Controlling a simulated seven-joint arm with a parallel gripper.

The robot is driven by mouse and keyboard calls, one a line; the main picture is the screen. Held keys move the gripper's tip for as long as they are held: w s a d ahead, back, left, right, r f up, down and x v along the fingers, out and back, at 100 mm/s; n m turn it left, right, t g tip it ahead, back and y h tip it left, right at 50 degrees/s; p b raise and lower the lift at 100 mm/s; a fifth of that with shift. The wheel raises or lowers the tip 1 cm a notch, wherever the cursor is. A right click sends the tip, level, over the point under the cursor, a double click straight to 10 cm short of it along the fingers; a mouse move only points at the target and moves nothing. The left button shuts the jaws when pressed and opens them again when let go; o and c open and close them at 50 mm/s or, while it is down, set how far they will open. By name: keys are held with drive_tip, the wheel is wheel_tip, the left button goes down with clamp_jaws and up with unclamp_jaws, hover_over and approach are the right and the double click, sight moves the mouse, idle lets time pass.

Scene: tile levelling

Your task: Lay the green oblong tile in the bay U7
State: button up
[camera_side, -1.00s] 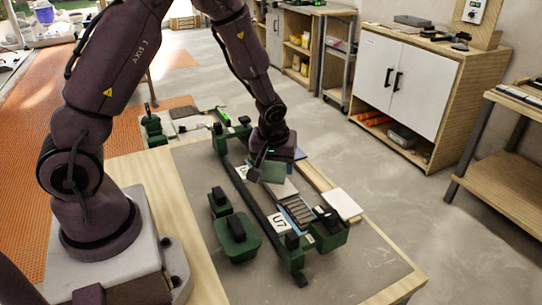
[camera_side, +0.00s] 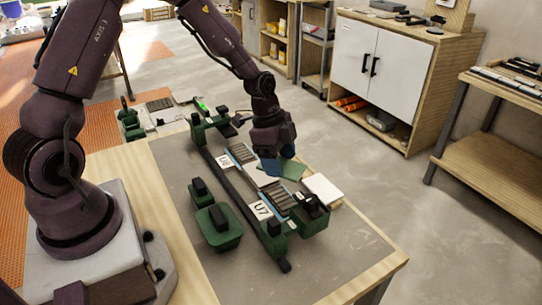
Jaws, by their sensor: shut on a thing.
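My gripper (camera_side: 272,163) points down over the far part of the dark rail fixture (camera_side: 233,195). It is shut on the green tile (camera_side: 293,170), which sticks out to the right of the jaws, above or near the pale strip; the exact gap below it cannot be told. The bay U7, marked by a white label (camera_side: 262,210), lies nearer the camera, with a ribbed grey-brown piece (camera_side: 277,197) on a blue edge beside the label. The jaw tips are partly hidden by the tile and the gripper body.
A second label, apparently U6 (camera_side: 224,160), marks a bay farther back. A white tile (camera_side: 322,189) lies right of the fixture. The near tabletop (camera_side: 330,258) is clear.

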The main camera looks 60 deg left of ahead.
sight(282, 198)
drive_tip(key=m, duration=0.3)
drive_tip(key=shift+w+d+r+m+g, duration=0.1)
drive_tip(key=shift+d+m+g, duration=0.2)
drive_tip(key=shift+g, duration=0.1)
drive_tip(key=shift+a+m+g, duration=0.1)
drive_tip(key=shift+m+g, duration=0.3)
drive_tip(key=shift+m, duration=0.8)
drive_tip(key=shift+a+f+x, duration=0.1)
drive_tip(key=shift+a+x, duration=0.2)
drive_tip(key=shift+x, duration=0.95)
drive_tip(key=shift+a+f+x, duration=0.1)
drive_tip(key=shift+a+x, duration=0.2)
drive_tip(key=shift+x, duration=0.95)
drive_tip(key=shift+a+f+x, duration=0.1)
drive_tip(key=shift+a+x, duration=0.2)
drive_tip(key=shift+x, duration=1)
drive_tip(key=shift+f, duration=0.5)
drive_tip(key=o, duration=0.9)
drive_tip(key=shift+o, duration=0.2)
drive_tip(key=shift+r, duration=0.1)
